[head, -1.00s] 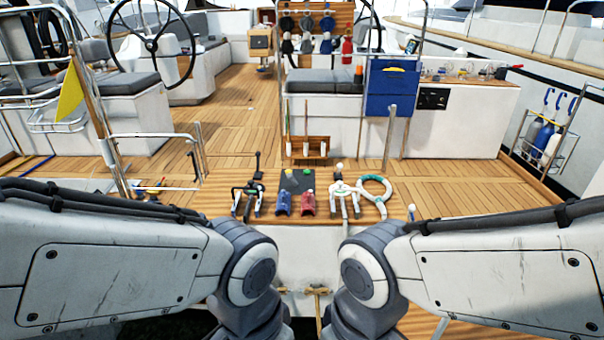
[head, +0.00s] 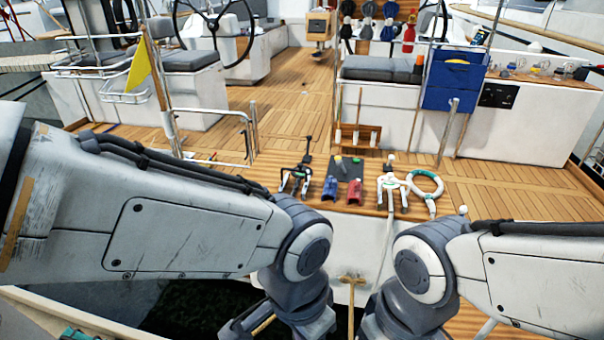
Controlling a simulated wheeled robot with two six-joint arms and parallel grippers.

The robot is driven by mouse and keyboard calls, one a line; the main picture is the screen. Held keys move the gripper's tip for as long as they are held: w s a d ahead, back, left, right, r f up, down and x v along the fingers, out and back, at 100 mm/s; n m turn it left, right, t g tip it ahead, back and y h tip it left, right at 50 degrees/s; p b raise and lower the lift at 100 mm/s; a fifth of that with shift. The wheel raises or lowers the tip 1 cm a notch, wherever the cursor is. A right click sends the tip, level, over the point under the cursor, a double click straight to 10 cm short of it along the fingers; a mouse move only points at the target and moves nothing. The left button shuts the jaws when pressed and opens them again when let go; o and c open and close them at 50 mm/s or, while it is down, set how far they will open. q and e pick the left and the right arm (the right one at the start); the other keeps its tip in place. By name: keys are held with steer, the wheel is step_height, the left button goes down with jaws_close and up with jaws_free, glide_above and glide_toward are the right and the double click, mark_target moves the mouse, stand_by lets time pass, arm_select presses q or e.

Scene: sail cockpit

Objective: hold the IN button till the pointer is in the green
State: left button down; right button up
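I cannot make out an IN button, a pointer or a green zone in the head view. A small black panel (head: 498,95) with tiny details is set in the white cabinet front at the right, too small to read. My two arms reach in from the left and right and bend downward at the bottom of the picture.
A wooden ledge ahead holds a blue holder (head: 329,188), a red holder (head: 355,190), a dark pad (head: 348,168) and a white-green ring (head: 425,184). A yellow flag (head: 140,72) stands left. Beyond, the teak deck (head: 275,115) is largely clear.

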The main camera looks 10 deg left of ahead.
stand_by(0.3)
jaws_close()
stand_by(1.6)
